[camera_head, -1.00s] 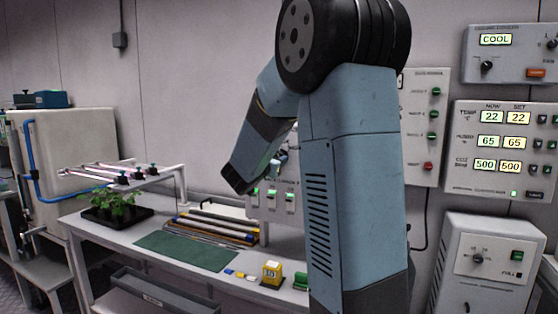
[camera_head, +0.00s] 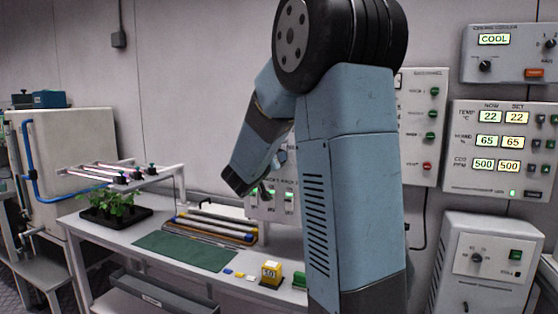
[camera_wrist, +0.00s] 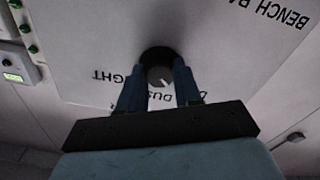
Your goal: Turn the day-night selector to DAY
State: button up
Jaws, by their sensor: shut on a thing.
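The day-night selector is a dark round knob (camera_wrist: 158,72) on the pale bench panel (camera_wrist: 95,40), which appears upside down in the wrist view. My gripper (camera_wrist: 160,76) has one blue finger on each side of the knob and is shut on it. A pale pointer mark shows on the knob's lower side, leaning slightly right. The printed labels below are partly hidden by my fingers: NIGHT lies left, DUSK in the middle, and a word starting with D right. The exact setting cannot be told. In the head view my arm largely hides the selector.
Wall control panels (camera_head: 505,147) hang to the right. A grey cabinet (camera_head: 490,262) stands below them.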

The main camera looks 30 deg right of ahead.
jog(key=shift+r, duration=0.25)
jog(key=o, duration=0.9)
jog(key=shift+w, duration=0.1)
jog(key=shift+o, duration=0.7)
jog(key=shift+f, duration=0.2)
jog(key=v, duration=1.3)
jog(key=shift+s+a, duration=0.25)
jog(key=shift+a, duration=0.05)
